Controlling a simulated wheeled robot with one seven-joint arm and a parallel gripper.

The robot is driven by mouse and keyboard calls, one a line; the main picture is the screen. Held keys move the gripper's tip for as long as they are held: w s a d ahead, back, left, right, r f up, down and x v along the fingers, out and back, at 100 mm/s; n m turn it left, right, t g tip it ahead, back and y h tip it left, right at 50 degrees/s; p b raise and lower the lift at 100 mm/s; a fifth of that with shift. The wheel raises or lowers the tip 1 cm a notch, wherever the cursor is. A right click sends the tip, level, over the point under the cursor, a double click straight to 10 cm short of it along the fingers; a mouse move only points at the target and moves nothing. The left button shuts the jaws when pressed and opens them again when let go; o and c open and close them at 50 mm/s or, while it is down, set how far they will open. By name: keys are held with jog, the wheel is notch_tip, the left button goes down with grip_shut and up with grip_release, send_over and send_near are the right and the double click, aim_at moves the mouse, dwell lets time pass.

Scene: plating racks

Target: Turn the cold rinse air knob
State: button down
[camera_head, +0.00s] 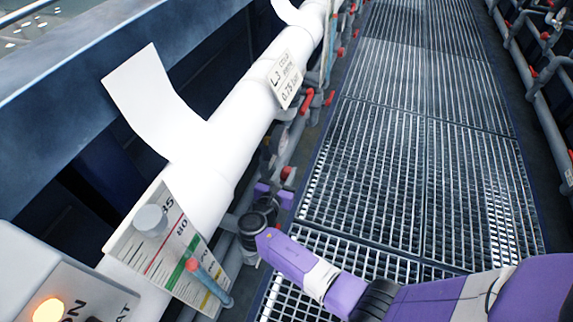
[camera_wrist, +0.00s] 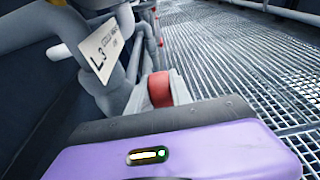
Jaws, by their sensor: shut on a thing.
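A red knob (camera_head: 287,173) sits on the grey pipework beside the walkway, low and near the middle of the head view. In the wrist view the red knob (camera_wrist: 160,90) shows just beyond the gripper body, with pale grey parts beside it. My gripper (camera_head: 273,192) reaches in from the lower right and is shut on the red knob. The purple gripper body hides part of the grip in the wrist view. A white label (camera_wrist: 107,48) starting "L3 COLD" hangs to the left of the knob. A similar label (camera_head: 285,80) shows higher up in the head view.
A large white pipe (camera_head: 225,150) runs along the left. A coloured scale plate (camera_head: 165,245) and a panel with a lit orange lamp (camera_head: 48,310) are at lower left. More red knobs line the pipes. The grated walkway (camera_head: 400,150) is clear on the right.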

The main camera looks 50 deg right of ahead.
aim_at(284, 177)
jog(key=y+p, duration=0.1)
jog(key=p, duration=0.2)
jog(key=shift+r, duration=0.2)
jog(key=shift+f+g+p, duration=0.15)
jog(key=shift+g+p, duration=0.15)
jog(key=shift+p, duration=0.15)
jog(key=shift+f+y, duration=0.15)
jog(key=shift+y, duration=0.15)
jog(key=c, duration=1.4)
grip_release()
jog(key=shift+c, duration=0.2)
jog(key=p+v, duration=0.2)
jog(key=v, duration=0.5)
jog(key=shift+s+a, duration=0.15)
jog(key=shift+a, duration=0.15)
